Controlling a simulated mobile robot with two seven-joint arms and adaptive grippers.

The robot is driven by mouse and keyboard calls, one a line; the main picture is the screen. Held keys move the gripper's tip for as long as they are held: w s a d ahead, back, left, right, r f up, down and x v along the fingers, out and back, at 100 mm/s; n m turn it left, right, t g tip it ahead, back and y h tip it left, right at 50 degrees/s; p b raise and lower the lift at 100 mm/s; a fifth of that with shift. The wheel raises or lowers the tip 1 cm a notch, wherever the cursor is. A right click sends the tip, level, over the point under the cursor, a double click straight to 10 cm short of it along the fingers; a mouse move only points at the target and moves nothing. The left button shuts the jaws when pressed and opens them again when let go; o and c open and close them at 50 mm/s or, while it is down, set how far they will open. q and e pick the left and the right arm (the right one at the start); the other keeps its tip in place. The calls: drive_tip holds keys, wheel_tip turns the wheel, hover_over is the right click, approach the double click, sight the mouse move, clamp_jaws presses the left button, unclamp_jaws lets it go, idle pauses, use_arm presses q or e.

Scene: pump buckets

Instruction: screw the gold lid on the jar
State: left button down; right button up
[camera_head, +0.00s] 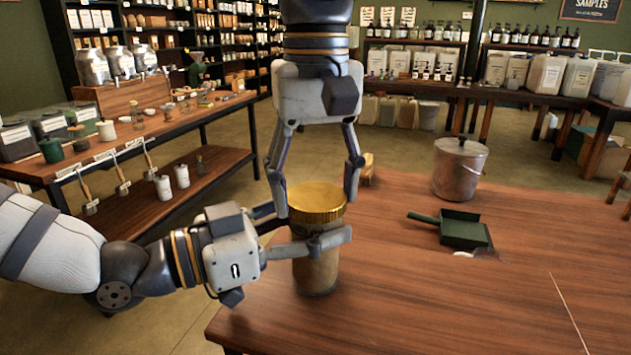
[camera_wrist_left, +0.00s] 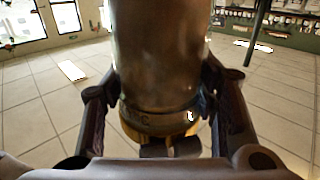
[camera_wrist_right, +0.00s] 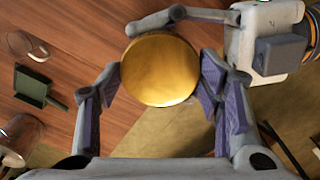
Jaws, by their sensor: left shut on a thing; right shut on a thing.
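The jar (camera_head: 316,272) is a brownish cylinder, upright near the table's left edge; its base appears to be on the tabletop. The gold lid (camera_head: 316,200) sits level on its mouth. How tightly it is seated I cannot tell. My left gripper (camera_head: 305,238) comes from the left and is shut around the jar's upper body, just below the lid. My right gripper (camera_head: 317,192) points down from above, shut with one finger on each side of the lid. The lid's round top (camera_wrist_right: 160,70) fills the space between the right fingers. The left wrist view shows the jar (camera_wrist_left: 155,50) close up.
On the wooden table (camera_head: 430,310) stand a lidded metal pail (camera_head: 460,168) and a dark green dustpan (camera_head: 464,230), both to the right of the jar. A small clear glass thing lies by the dustpan. The table's front right is clear. Shelves and side tables stand further back.

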drive_tip(key=m, duration=0.2)
drive_tip(key=shift+f+m, duration=0.1)
drive_tip(key=shift+m, duration=0.3)
drive_tip(key=o, duration=1.3)
drive_tip(key=shift+r, duration=2.35)
drive_tip(key=shift+c, duration=0.5)
